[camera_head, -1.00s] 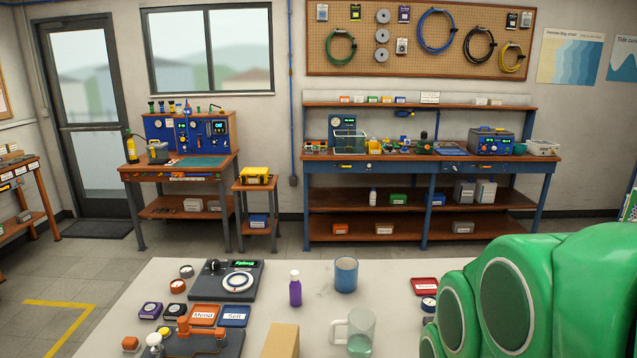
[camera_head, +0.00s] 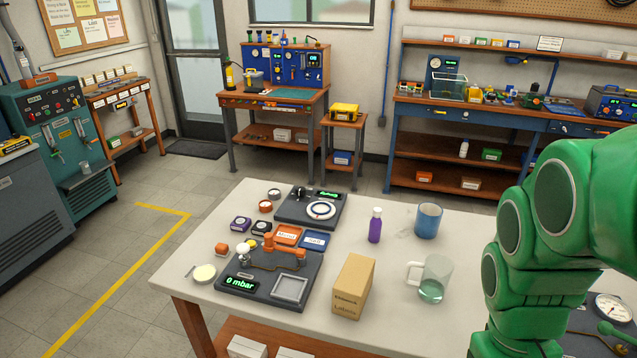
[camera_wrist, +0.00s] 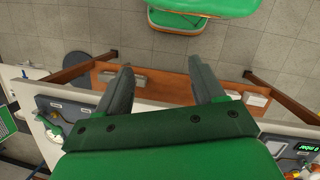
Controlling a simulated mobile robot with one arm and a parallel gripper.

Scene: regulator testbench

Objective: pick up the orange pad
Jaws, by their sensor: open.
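A flat orange pad labelled "Mend" (camera_head: 287,234) lies on the white-topped table in the head view, left of a blue pad labelled "Sell" (camera_head: 315,240). It lies behind an orange clamp-like fixture (camera_head: 282,250), which stands close in front of it. The gripper is not in the head view, and I cannot make out the orange pad in the wrist view.
A "0 mbar" device (camera_head: 268,278), a cardboard box (camera_head: 353,286), a glass mug (camera_head: 434,279), a purple bottle (camera_head: 375,225) and a blue mug (camera_head: 428,220) stand on the table (camera_head: 400,325). A dial device (camera_head: 310,206) sits behind the pads. My green arm covers the right side.

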